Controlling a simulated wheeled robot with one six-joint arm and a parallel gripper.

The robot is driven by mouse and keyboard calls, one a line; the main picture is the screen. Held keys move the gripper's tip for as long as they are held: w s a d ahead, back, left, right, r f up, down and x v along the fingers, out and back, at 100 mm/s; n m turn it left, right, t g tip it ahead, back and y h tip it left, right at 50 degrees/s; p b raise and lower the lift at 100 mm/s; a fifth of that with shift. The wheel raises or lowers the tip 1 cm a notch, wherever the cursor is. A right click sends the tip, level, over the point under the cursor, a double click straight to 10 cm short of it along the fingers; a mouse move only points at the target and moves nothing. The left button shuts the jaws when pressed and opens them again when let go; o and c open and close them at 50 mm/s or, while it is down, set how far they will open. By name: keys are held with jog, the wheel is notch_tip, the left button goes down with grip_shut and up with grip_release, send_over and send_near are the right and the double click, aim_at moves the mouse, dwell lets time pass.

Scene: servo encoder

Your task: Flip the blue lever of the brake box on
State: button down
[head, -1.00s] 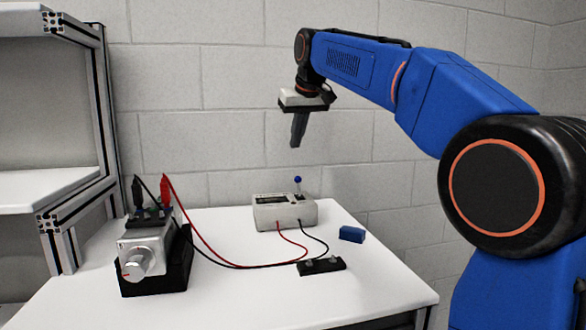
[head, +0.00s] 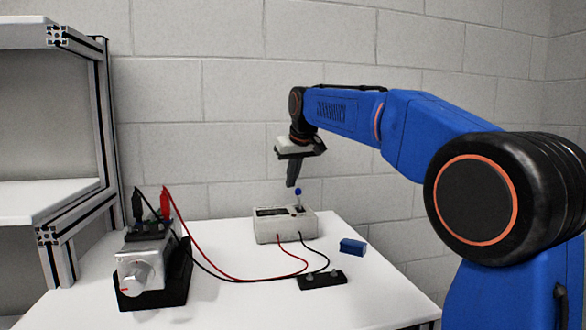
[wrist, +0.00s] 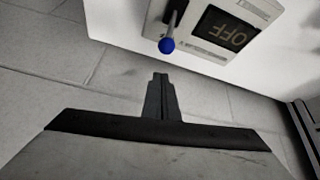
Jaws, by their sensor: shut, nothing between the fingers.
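The brake box (head: 285,226) is a pale box at the back of the white table. Its lever, with a blue ball tip (head: 298,191), stands up from the top near the right end. In the wrist view the blue tip (wrist: 166,45) is beside the box's dark display (wrist: 226,34), which reads OFF upside down. My gripper (head: 291,185) is shut and empty, pointing down just left of the lever tip in the head view. In the wrist view the shut fingers (wrist: 160,77) are below the blue tip, with a gap between them.
A servo unit with a silver knob (head: 140,275) sits in a black stand at the left. A small blue block (head: 352,246) lies right of the box. A metal shelf (head: 100,140) stands left.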

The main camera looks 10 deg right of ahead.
aim_at(296, 206)
jog(key=shift+s+d+r, duration=0.1)
jog(key=shift+s+r, duration=0.05)
jog(key=shift+s, duration=0.3)
jog(key=shift+s+d+r, duration=0.1)
jog(key=shift+s, duration=0.35)
jog(key=shift+s+d+f, duration=0.1)
jog(key=shift+s+f, duration=0.2)
jog(key=shift+s, duration=0.55)
jog(key=shift+s, duration=0.1)
jog(key=shift+s+r+t, duration=0.15)
jog(key=shift+t, duration=0.25)
